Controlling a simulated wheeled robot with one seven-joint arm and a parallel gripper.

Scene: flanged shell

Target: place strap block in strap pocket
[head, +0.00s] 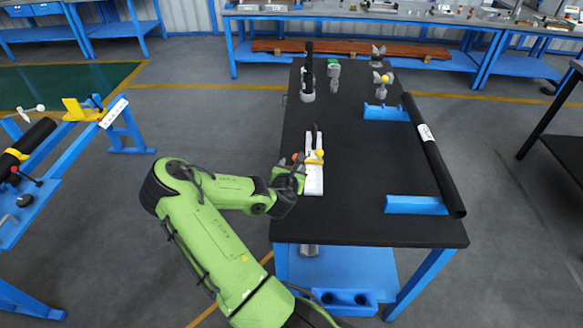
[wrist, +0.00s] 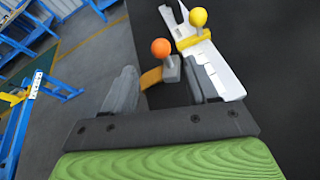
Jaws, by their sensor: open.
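A grey block with an orange ball knob (wrist: 161,48) and an amber strap-like piece (wrist: 152,77) shows in the wrist view; I take it to be the strap block. Its orange knob (head: 295,157) also shows in the head view, beside the white fixture. My gripper (wrist: 160,82) is open, with one finger left of this block and the other right of it; contact cannot be told. The long white fixture (wrist: 225,78) has several recesses; which is the strap pocket I cannot tell. A yellow piece with a yellow ball knob (wrist: 198,18) sits across the fixture.
The black tabletop (head: 365,150) is clear right of the fixture. A long black tube (head: 433,150) lies along the right side near blue supports (head: 415,205). Several small grey fittings (head: 334,75) stand at the far end. The table's left edge is close to my gripper.

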